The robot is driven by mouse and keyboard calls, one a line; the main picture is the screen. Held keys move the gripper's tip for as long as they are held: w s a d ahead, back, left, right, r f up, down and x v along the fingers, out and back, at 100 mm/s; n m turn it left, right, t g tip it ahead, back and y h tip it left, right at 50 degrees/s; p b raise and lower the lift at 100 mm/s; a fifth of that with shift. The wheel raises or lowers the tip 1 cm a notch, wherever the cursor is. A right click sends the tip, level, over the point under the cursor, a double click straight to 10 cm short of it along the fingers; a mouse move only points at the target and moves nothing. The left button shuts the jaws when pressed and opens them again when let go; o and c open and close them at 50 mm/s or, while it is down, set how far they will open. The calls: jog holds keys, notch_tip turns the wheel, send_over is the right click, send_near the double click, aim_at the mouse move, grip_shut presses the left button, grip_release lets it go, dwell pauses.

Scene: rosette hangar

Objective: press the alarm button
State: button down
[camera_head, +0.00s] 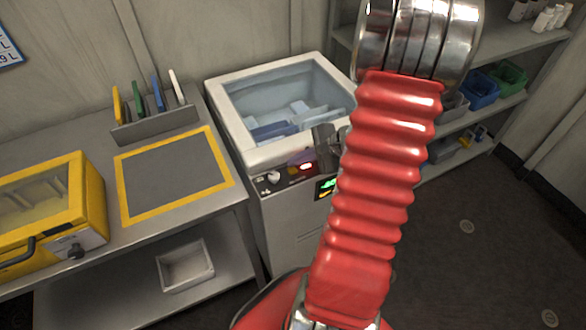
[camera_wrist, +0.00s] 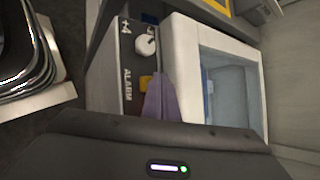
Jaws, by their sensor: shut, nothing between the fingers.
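The alarm button is a small yellow button (camera_wrist: 146,82) beside the printed word ALARM on the machine's dark control panel (camera_wrist: 128,105) in the wrist view. The head view shows the yellow button (camera_head: 292,170) between a white knob and a red light. My gripper (camera_wrist: 157,80) is shut and empty, its purple fingers pointing at the panel. Its tip is right beside the yellow button in the wrist view; whether it touches cannot be told.
A white knob (camera_head: 273,177), a red light (camera_head: 306,166) and a green display (camera_head: 326,187) share the panel. The machine's clear-lidded tub (camera_head: 232,125) rises behind it. A bench with a yellow-edged mat (camera_head: 124,190) and a yellow box (camera_head: 92,195) stands left. Shelves are at the right.

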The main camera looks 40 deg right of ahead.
aim_at(296, 170)
jog(key=shift+f, duration=0.9)
dwell(2.3)
jog(key=shift+r, duration=0.95)
jog(key=shift+r, duration=2.55)
jog(key=shift+f, duration=0.1)
